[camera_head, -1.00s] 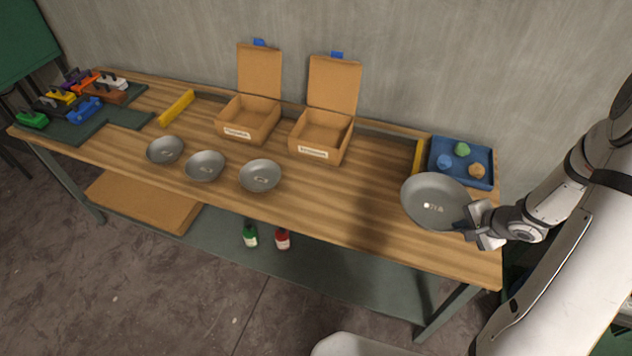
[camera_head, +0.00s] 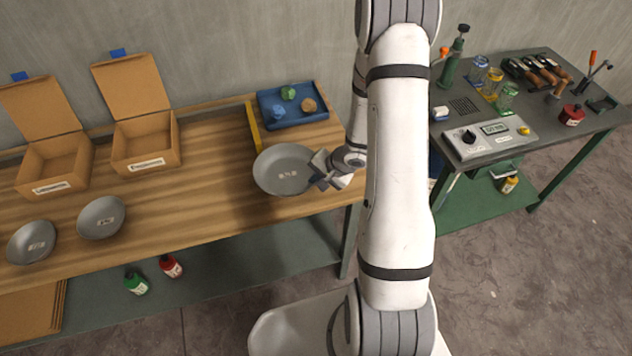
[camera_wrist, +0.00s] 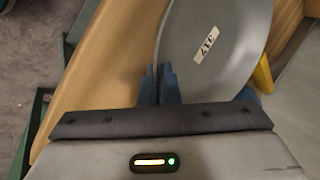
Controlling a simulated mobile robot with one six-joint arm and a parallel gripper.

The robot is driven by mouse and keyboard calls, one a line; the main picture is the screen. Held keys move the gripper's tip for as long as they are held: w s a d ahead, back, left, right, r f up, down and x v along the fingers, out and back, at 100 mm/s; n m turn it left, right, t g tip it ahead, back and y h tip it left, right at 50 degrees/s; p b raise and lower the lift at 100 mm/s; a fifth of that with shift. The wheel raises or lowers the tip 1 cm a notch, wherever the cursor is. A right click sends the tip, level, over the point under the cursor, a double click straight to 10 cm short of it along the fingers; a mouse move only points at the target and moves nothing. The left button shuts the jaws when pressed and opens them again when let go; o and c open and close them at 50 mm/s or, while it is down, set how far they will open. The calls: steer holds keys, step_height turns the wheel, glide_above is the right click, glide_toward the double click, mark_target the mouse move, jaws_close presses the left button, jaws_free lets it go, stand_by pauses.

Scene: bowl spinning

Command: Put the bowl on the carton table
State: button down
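My gripper (camera_head: 322,172) is at the bowl's right rim. In the wrist view, the two blue-grey fingers (camera_wrist: 159,85) are close together with the rim of the bowl (camera_wrist: 235,50) between them, so the gripper is shut on the bowl. Two smaller grey bowls (camera_head: 101,217) (camera_head: 32,242) stand on the table at the left.
Two open cartons (camera_head: 145,145) (camera_head: 52,168) stand at the table's back. A blue tray (camera_head: 318,113) with several coloured lumps and a yellow bar (camera_head: 252,126) are behind the bowl. A dark table (camera_head: 560,125) with tools stands right. Middle tabletop is clear.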

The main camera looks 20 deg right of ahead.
steer(key=shift+f, duration=0.2)
steer(key=c, duration=2.1)
jaws_free()
steer(key=shift+f, duration=0.15)
steer(key=shift+c, duration=0.2)
steer(key=o, duration=0.5)
steer(key=shift+c, duration=0.2)
